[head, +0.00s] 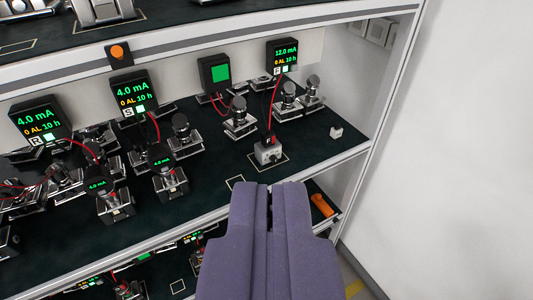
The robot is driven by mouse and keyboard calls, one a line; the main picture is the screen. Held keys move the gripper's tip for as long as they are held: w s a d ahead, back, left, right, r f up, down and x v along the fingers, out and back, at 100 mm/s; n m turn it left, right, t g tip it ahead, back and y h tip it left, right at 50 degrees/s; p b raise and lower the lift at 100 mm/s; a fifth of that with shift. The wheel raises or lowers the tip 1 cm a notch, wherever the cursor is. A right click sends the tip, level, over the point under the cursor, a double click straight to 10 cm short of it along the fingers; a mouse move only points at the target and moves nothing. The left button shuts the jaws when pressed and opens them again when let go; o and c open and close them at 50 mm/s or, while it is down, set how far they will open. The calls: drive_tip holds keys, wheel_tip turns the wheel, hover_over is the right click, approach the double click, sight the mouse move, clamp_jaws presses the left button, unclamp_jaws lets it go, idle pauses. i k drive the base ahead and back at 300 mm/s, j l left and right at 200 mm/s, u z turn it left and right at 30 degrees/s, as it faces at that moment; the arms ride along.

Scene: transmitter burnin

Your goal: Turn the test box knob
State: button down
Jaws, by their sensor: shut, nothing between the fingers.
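The test box (267,153) is a small light grey box standing in a pale outlined square on the dark shelf, right of the middle. A dark knob appears on its face, too small to read its setting.
Several transmitters (240,118) stand on metal blocks along the shelf, with red wires and green-lit displays (136,92) behind. A small white block (336,132) sits at the right. An orange object (321,205) lies on the lower shelf. A white upright (385,105) bounds the rack's right side.

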sight(272, 158)
drive_tip(key=i+l+u, duration=0.35)
drive_tip(key=l, duration=0.3)
drive_tip(key=i+l+u, duration=0.15)
drive_tip(key=i+l, duration=0.1)
drive_tip(key=l, duration=0.1)
